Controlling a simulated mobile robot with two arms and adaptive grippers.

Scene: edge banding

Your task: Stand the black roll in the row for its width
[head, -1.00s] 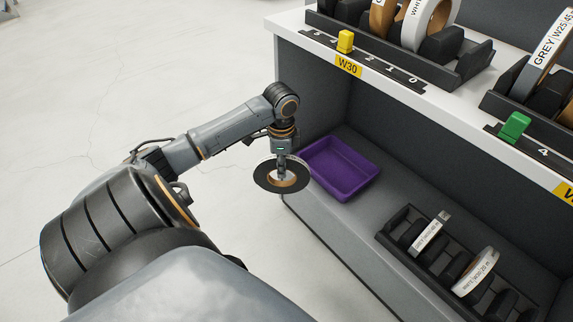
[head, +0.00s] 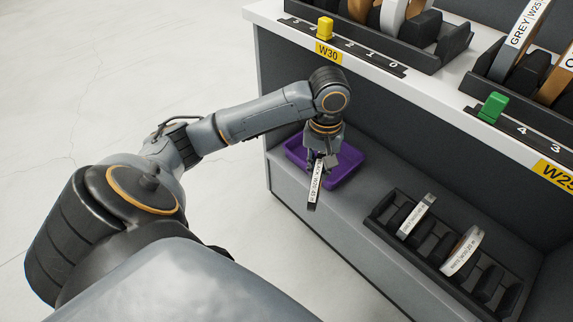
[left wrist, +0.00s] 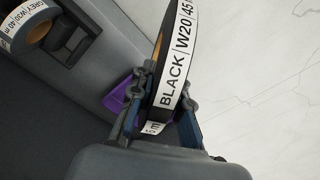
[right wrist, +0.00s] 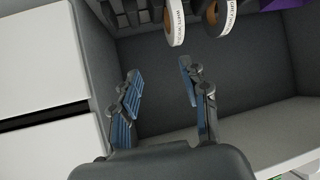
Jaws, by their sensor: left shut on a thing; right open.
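My left gripper (head: 318,160) is shut on the black roll (head: 315,187) and holds it on edge in front of the purple tray. The left wrist view shows the roll (left wrist: 177,50) between the fingers, with a white label reading BLACK, W20, 45 and part of an m. A black slotted rack (head: 378,212) on the lower shelf holds two rolls, a left one (head: 416,217) and a white one (head: 463,252), with empty slots around them. My right gripper (right wrist: 160,70) is open and empty, facing the lower shelf; it does not show in the head view.
The purple tray (head: 352,172) stands on the lower shelf's left end, partly hidden by my left arm. The upper counter (head: 400,87) carries racks with rolls, a W30 sign (head: 328,52), a yellow slider (head: 325,28) and a green slider (head: 492,107). Shelf space before the rack is clear.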

